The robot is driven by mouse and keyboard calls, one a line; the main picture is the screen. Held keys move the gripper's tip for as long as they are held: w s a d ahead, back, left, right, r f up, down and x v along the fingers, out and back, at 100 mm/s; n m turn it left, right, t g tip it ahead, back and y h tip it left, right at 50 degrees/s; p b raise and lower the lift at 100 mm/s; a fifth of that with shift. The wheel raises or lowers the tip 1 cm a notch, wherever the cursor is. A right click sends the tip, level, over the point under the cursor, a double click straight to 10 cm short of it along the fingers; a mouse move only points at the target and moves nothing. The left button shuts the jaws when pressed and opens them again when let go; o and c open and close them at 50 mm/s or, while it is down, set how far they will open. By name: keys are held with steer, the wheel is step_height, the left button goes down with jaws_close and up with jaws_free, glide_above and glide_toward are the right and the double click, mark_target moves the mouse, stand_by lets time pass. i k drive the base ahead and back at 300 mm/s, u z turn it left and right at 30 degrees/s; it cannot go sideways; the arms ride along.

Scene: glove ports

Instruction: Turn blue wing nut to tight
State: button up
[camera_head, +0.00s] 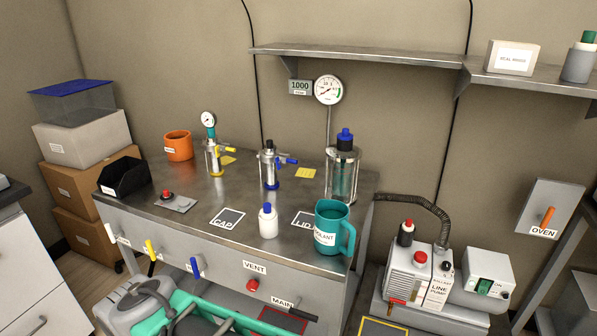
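Two blue parts could be the blue wing nut, and I cannot tell which is meant. One is a blue handle (195,267) on the front panel of the bench, standing roughly upright. The other is a small blue lever (288,161) sticking out to the right from a metal vessel (268,168) with a blue ring at its foot. Both are too small to show whether they are tight or loose. Grey and teal parts at the bottom left seem to be my own arm, below the panel. My gripper cannot be made out.
The steel bench (190,215) holds a white bottle (268,222), a teal mug (333,228), an orange mug (178,146) and a glass vessel (343,170). White (111,233) and yellow (151,249) handles share the front panel with a red vent knob (252,285). A pump (410,275) stands right.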

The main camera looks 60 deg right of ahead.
mark_target(278, 162)
steer(key=u, duration=0.3)
steer(key=i, duration=1.35)
steer(key=z, duration=0.9)
